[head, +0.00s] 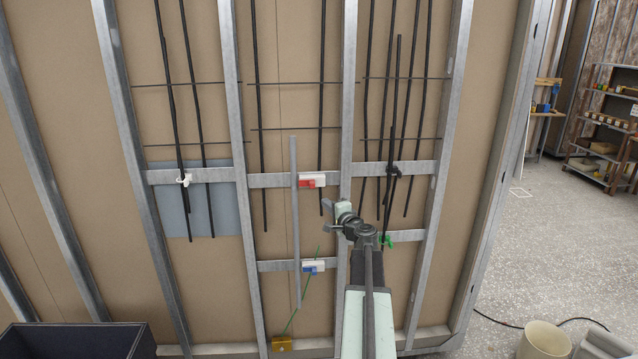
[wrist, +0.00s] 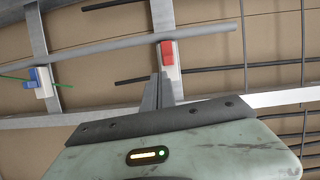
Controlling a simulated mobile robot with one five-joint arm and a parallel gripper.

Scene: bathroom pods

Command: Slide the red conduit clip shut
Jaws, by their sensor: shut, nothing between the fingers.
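The red conduit clip (head: 307,184) sits on a white base on the middle cross rail in the head view, close to the right side of a grey upright conduit (head: 295,225). In the wrist view the red clip (wrist: 168,53) is just beyond my fingertips, with the grey conduit (wrist: 100,53) running by its far end. I cannot tell how far its slider is across the conduit. My gripper (head: 328,229) is shut and empty, below and right of the clip in the head view. In the wrist view its fingers (wrist: 161,77) point at the clip's white base, seemingly apart from it.
A blue clip (head: 312,268) is on the lower rail, with a green line running down to a yellow box (head: 282,343). A white clip (head: 185,180) and a green clip (head: 388,241) are to either side. Metal studs and dark rods surround the clip.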

